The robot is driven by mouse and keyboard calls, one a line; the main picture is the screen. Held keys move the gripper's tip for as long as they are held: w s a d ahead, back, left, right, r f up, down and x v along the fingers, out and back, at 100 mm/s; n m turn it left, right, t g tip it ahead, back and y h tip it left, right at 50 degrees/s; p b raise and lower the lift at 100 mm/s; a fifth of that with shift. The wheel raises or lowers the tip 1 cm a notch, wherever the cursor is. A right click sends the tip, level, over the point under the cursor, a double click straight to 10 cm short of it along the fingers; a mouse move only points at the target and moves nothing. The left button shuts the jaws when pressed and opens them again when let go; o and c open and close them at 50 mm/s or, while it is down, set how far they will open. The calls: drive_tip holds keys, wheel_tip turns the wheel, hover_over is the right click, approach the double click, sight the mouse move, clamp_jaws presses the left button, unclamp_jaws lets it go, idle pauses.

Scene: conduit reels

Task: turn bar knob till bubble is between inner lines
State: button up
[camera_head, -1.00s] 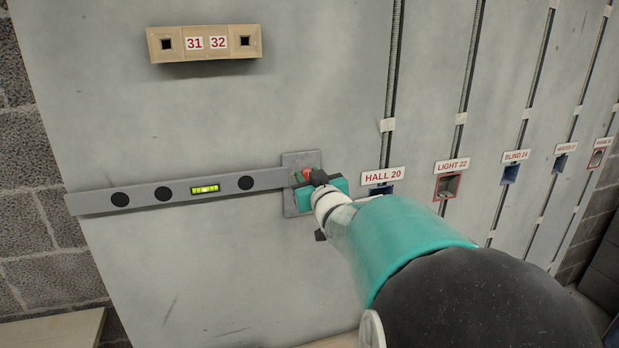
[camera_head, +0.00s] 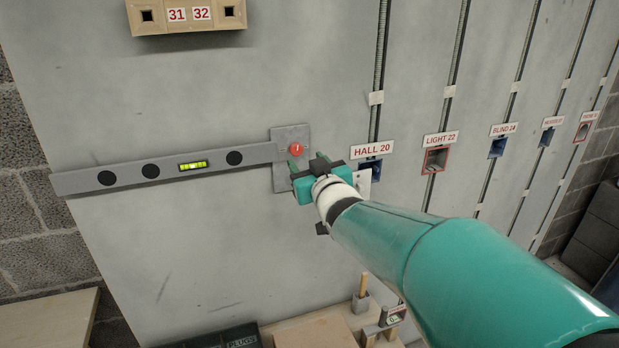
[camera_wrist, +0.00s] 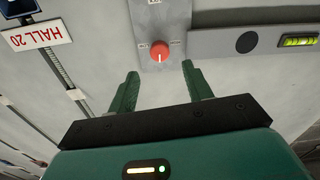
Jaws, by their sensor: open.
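The grey level bar (camera_head: 120,177) is fixed along the wall panel. Its yellow-green bubble vial (camera_head: 193,166) sits mid-bar and shows at the right of the wrist view (camera_wrist: 299,40). The bubble's place against the lines is too small to tell. The red knob (camera_head: 296,149) with a white mark is on a grey plate (camera_head: 281,178) at the bar's right end. In the wrist view the knob (camera_wrist: 160,51) lies ahead of and between the fingertips, apart from them. My gripper (camera_head: 308,163) is open and empty, just below the knob; it shows open in the wrist view (camera_wrist: 160,82).
A beige box labelled 31 and 32 (camera_head: 188,16) is above the bar. Labelled sockets, HALL 20 (camera_head: 372,150) and LIGHT 22 (camera_head: 440,139) among them, are to the right. A bench with a PLUGS bin (camera_head: 240,340) is below. The panel under the bar is clear.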

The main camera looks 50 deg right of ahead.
drive_tip(key=v, duration=0.7)
drive_tip(key=shift+w, duration=0.15)
idle(0.4)
drive_tip(key=w+a+f+n+g+y, duration=0.1)
drive_tip(key=a+f+g+y, duration=0.25)
drive_tip(key=a, duration=0.75)
drive_tip(key=w+a+f+n+g+y, duration=0.1)
drive_tip(key=a+f+n+g+y, duration=0.3)
drive_tip(key=a, duration=0.6)
drive_tip(key=s+a+f+g+y, duration=0.1)
drive_tip(key=s+a+f+g, duration=0.1)
drive_tip(key=s+a, duration=0.3)
drive_tip(key=a+f, duration=0.1)
drive_tip(key=a, duration=0.3)
drive_tip(key=shift+s+a+f+m+g, duration=0.3)
drive_tip(key=shift+s+a+f+g, duration=0.05)
drive_tip(key=shift+s+f, duration=0.05)
drive_tip(key=shift+d, duration=0.15)
